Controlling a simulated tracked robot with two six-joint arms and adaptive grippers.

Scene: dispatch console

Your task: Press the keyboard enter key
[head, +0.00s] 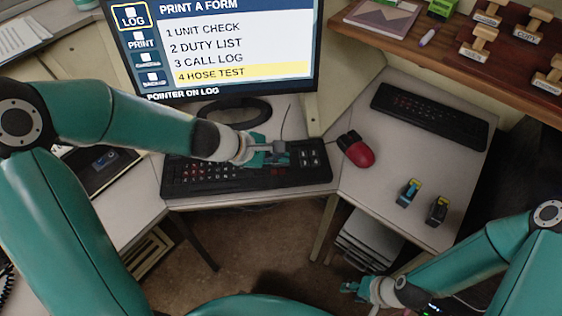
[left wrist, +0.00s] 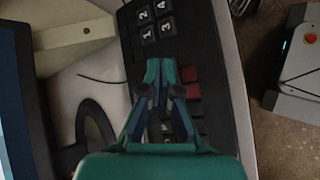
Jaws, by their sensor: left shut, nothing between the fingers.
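The black keyboard (head: 205,179) lies on the desk below the monitor; it also shows in the left wrist view (left wrist: 222,75). My left gripper (head: 283,157) is shut and empty over the right part of the keyboard. In the left wrist view its fingertips (left wrist: 161,64) point down at the keys, beside dark red keys (left wrist: 190,82) and below the white-numbered keys (left wrist: 158,24). The enter key cannot be told for sure, and whether the tips touch a key is unclear. My right gripper (head: 352,288) hangs low at the bottom right, away from the keyboard, too small to read.
The monitor (head: 220,50) shows "PRINT A FORM" with "4 HOSE TEST" highlighted and "POINTER ON LOG". A red and black mouse (head: 356,150) lies right of the keyboard. A second keyboard (head: 428,115) and two small devices (head: 408,193) are on the right desk. Stamps (head: 478,42) stand on the shelf.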

